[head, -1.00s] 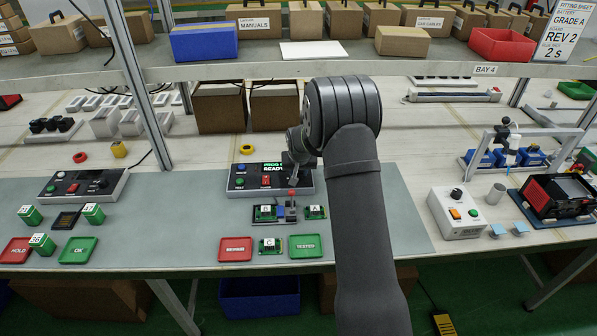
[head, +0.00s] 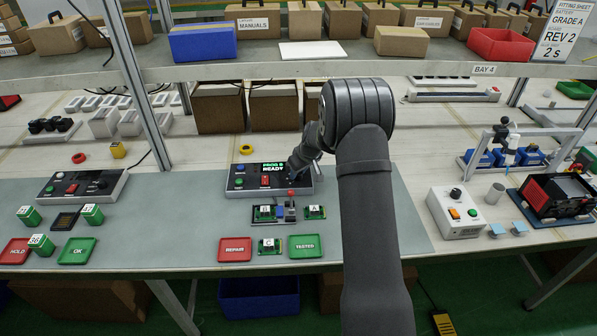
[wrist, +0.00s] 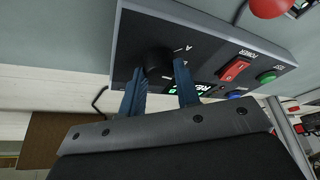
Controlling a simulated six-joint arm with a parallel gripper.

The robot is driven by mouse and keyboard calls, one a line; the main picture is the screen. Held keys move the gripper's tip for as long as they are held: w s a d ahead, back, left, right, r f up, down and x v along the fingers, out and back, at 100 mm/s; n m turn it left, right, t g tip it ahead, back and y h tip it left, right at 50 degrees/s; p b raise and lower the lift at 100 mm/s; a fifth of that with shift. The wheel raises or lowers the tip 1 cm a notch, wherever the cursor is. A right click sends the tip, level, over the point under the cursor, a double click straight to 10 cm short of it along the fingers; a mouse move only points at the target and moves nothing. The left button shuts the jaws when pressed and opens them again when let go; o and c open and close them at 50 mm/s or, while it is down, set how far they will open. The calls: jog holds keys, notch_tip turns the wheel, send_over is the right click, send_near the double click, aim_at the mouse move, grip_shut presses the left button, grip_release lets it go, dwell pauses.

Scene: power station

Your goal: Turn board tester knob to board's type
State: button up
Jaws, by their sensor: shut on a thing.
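The board tester (head: 240,183) is a dark box with a lit green display (head: 272,168) reading PROG, a letter I cannot read surely, and READY. Its black knob (wrist: 157,60) is between my fingers in the wrist view. My gripper (wrist: 160,70) is shut on the knob; in the head view it (head: 293,172) is at the tester's right end, partly hidden by my arm. In front, a green board (head: 265,213) with a hard-to-read letter sits in a dark fixture with a red-knobbed lever (head: 290,200). Board A (head: 315,212) is at right, board C (head: 269,245) in front.
A red REPAIR tray (head: 235,249) and green TESTED tray (head: 306,246) lie at the mat's front. A second control box (head: 83,186) stands at left. The tester has a red power switch (wrist: 235,69). A white box with buttons (head: 455,212) stands at right.

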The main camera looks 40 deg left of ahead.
jog(key=shift+n+g, duration=0.4)
jog(key=shift+n, duration=0.5)
jog(key=o, duration=1)
jog(key=shift+c, duration=0.2)
jog(key=shift+r, duration=0.1)
jog(key=v, duration=1.7)
jog(key=shift+r, duration=0.15)
